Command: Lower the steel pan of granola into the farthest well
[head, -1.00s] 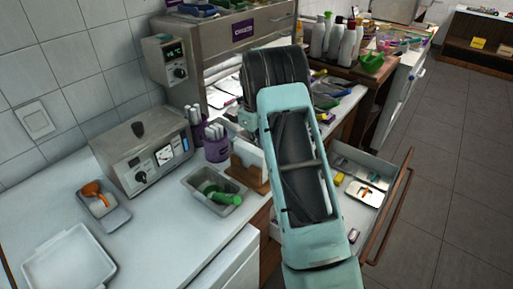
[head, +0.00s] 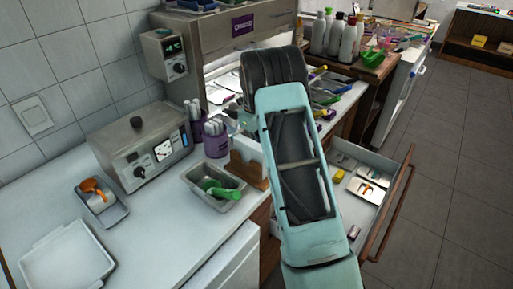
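My arm reaches up through the middle of the head view, and its far end is in front of the steel serving unit (head: 222,45). My gripper is hidden behind my own arm, so I cannot see its fingers or anything in them. No pan of granola can be made out. The wells cannot be picked out either; my arm covers much of the lit opening under the unit's hood. A small steel pan (head: 194,176) with a green-handled tool (head: 220,191) stands on the counter left of my arm.
A control box (head: 143,150), purple cutlery cups (head: 216,141), a tray with an orange scoop (head: 102,199) and a white lidded tray (head: 68,262) stand on the white counter (head: 150,235). An open drawer (head: 383,207) juts out right of my arm. Bottles (head: 336,35) stand behind.

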